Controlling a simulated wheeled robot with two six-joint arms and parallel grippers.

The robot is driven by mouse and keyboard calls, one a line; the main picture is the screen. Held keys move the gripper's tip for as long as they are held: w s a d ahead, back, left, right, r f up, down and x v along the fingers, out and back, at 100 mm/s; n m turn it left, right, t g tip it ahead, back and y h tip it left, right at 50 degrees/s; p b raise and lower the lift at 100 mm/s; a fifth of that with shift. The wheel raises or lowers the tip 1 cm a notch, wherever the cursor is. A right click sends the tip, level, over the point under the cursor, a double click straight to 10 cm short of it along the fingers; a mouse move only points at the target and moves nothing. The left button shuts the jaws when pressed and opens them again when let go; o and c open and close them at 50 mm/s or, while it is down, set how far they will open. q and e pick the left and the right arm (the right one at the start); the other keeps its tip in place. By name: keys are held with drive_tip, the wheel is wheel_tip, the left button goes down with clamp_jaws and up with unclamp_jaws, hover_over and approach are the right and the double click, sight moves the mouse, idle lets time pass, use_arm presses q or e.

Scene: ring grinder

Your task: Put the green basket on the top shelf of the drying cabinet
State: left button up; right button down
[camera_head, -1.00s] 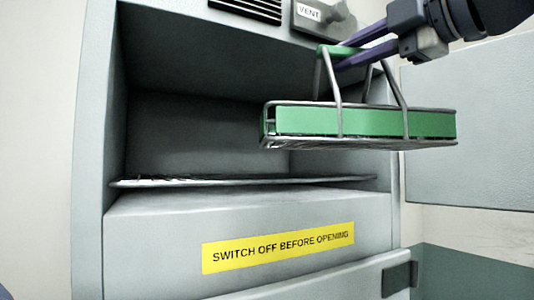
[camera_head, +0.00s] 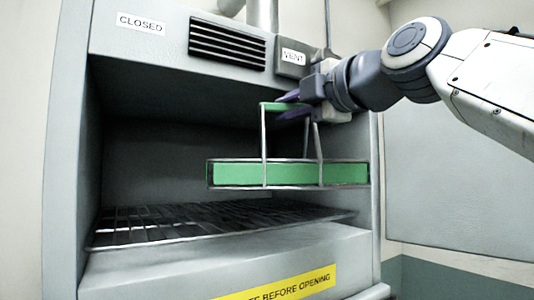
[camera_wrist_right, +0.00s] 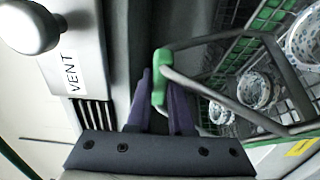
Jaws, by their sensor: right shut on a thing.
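The green basket (camera_head: 290,174) hangs level by its wire handle from my right gripper (camera_head: 288,104), at the front of the drying cabinet (camera_head: 68,150). The gripper's purple fingers are shut on the green grip at the top of the handle. In the right wrist view the fingers (camera_wrist_right: 163,100) close on that green grip (camera_wrist_right: 161,75), and several patterned round pieces (camera_wrist_right: 255,90) show inside the basket (camera_wrist_right: 270,35). The wire shelf (camera_head: 210,222) in the cabinet's opening is bare where I see it, and the basket is above its level. My left gripper is not in view.
The cabinet's upper front carries a slotted vent (camera_head: 228,43), a VENT label (camera_head: 293,57) and a CLOSED label (camera_head: 141,24). A knob (camera_wrist_right: 30,25) shows in the right wrist view. An open door panel (camera_head: 450,170) stands at the right. A yellow warning label (camera_head: 285,287) is below the opening.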

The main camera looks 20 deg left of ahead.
drive_tip(key=shift+w+a+f+p, duration=0.15)
drive_tip(key=shift+w+a+f, duration=0.1)
drive_tip(key=shift+a+f, duration=0.7)
drive_tip(key=shift+w+a+f+p, duration=0.1)
drive_tip(key=shift+w+a+f, duration=0.15)
drive_tip(key=shift+a+f, duration=0.75)
drive_tip(key=shift+w+a+f+p, duration=0.2)
drive_tip(key=shift+a+f, duration=0.25)
drive_tip(key=shift+f, duration=0.95)
drive_tip(key=shift+f+b, duration=0.25)
drive_tip(key=shift+b, duration=0.15)
drive_tip(key=c, duration=0.8)
unclamp_jaws()
drive_tip(key=shift+w, duration=0.1)
